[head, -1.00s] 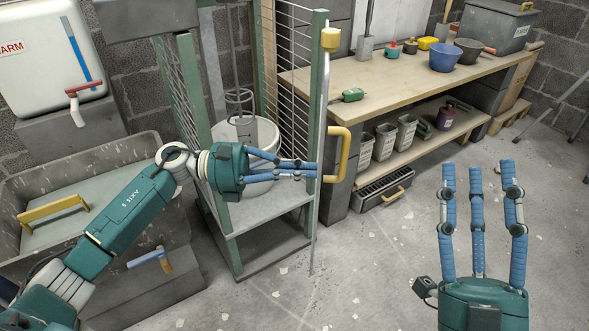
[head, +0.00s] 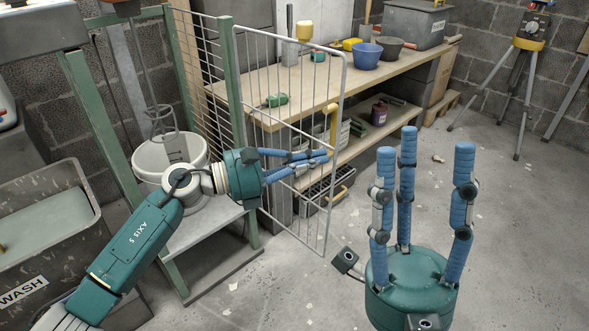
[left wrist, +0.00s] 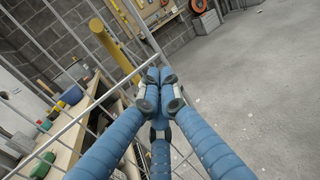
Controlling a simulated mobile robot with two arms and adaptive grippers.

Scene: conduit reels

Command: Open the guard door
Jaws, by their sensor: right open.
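The guard door (head: 283,55) is a pale grey wire-mesh panel hinged at a green post (head: 231,80). It stands swung out from the frame, its face turned toward me. Its yellow handle (head: 333,124) is on the far upright edge and also shows in the left wrist view (left wrist: 115,46). My left gripper (head: 328,156) is at the door's free edge, just below the handle. Its fingertips meet (left wrist: 159,76) against or close to the mesh; contact is unclear, and I see nothing between them. My right gripper (head: 421,155) is open and empty, fingers upward, right of the door.
Inside the green frame stands a white bucket (head: 150,160) with a mixing paddle (head: 163,125). A workbench (head: 262,82) with tools and buckets is behind the door. A grey wash trough (head: 75,225) is at left. The floor at right is clear up to a tripod (head: 525,70).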

